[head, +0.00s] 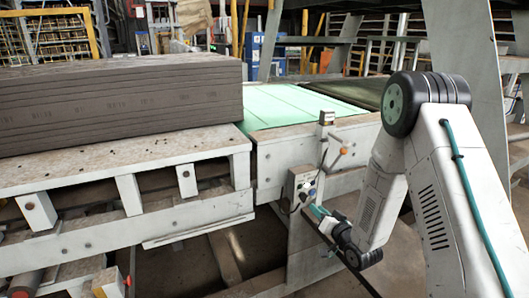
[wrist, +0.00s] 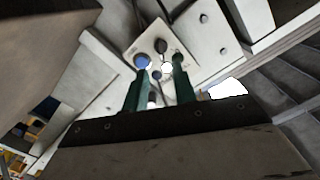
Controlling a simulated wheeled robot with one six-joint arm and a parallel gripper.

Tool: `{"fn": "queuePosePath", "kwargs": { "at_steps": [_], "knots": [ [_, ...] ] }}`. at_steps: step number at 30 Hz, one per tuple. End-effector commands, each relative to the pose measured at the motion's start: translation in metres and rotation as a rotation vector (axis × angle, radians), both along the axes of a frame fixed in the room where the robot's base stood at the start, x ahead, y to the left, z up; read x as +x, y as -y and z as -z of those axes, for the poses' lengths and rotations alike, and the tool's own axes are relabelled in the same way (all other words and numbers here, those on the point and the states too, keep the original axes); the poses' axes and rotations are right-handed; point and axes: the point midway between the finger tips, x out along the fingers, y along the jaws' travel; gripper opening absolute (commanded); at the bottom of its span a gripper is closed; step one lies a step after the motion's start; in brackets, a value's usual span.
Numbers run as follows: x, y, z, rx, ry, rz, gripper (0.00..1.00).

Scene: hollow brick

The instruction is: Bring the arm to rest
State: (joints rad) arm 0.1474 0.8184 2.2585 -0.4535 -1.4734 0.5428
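My arm (head: 445,185) reaches down from the right in the head view, bent at a dark round joint. My gripper (head: 316,210) is low in front of a small control box (head: 303,184) on the conveyor frame. In the wrist view, the two dark green fingers (wrist: 160,62) stand apart with nothing held between them. The pale button panel (wrist: 150,30) lies just beyond the fingertips, with a blue button (wrist: 142,61) behind the left finger and a white one between the fingers. Whether a fingertip touches the panel I cannot tell.
A long grey-brown clay block (head: 120,100) lies on the metal conveyor table (head: 200,145) at left. A green belt (head: 290,103) continues behind it. A lever with an orange knob (head: 343,151) sticks out above the control box. A steel post (head: 465,60) stands behind my arm.

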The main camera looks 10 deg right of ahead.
Motion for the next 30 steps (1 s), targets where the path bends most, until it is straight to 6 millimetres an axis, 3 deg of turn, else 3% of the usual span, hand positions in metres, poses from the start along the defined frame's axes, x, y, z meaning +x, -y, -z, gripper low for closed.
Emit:
{"fn": "queuePosePath", "kwargs": {
  "at_steps": [7, 14, 17, 23, 30],
  "knots": [
    [0.008, 0.010, -0.061, -0.216, -0.171, 0.062, 0.27],
    [-0.025, 0.024, -0.119, -0.397, -0.397, 0.124, 0.27],
    [-0.053, 0.029, -0.142, -0.455, -0.502, 0.142, 0.27],
    [-0.126, 0.033, -0.184, -0.539, -0.715, 0.148, 0.27],
    [-0.242, 0.026, -0.223, -0.591, -0.972, 0.087, 0.27]
  ]
}}
